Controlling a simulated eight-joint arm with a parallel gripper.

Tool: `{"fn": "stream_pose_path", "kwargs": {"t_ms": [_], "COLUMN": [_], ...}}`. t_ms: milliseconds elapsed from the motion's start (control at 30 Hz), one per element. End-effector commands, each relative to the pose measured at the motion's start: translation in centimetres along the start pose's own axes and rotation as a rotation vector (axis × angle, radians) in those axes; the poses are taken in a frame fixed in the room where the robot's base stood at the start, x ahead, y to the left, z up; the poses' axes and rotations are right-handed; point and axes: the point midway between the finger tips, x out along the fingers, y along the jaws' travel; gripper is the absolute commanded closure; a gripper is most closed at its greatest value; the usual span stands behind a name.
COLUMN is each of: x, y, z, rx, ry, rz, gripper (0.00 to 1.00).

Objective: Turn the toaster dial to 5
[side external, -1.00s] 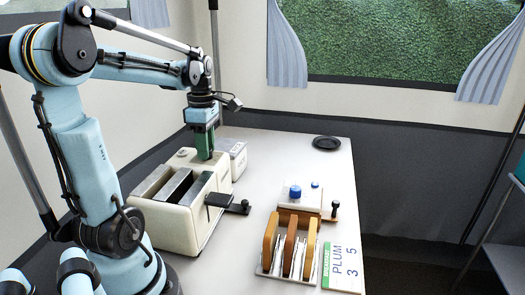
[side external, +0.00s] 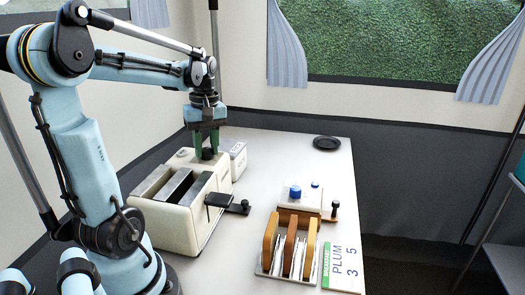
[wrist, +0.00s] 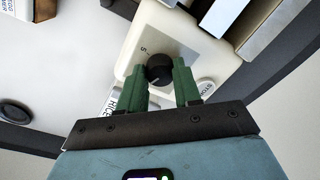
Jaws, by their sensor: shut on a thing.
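The cream toaster (side external: 185,222) stands on the white table beside my arm, its long slots facing up. Its black round dial (side external: 207,154) is on the top at the far end; it also shows in the wrist view (wrist: 158,68). A printed mark that looks like a 5 (wrist: 143,50) is beside the dial, with a short tick. My gripper (side external: 207,147) points down with its two green fingers on either side of the dial, shut on it.
A STOP button (wrist: 206,87) is close beside one finger. A pale container (side external: 238,160) stands behind the toaster. The toaster's black lever (side external: 230,204) sticks out to the right. A toast rack (side external: 285,245), a PLUM 3 5 card (side external: 342,265) and a black disc (side external: 327,143) are farther right.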

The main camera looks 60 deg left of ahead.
Motion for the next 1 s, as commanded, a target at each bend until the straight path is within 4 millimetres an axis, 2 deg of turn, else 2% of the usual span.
{"fn": "stream_pose_path", "kwargs": {"t_ms": [1000], "x": [-0.04], "y": [-0.05], "z": [0.16], "rx": [0.963], "ry": [0.054], "rz": [-0.001], "gripper": [0.97]}}
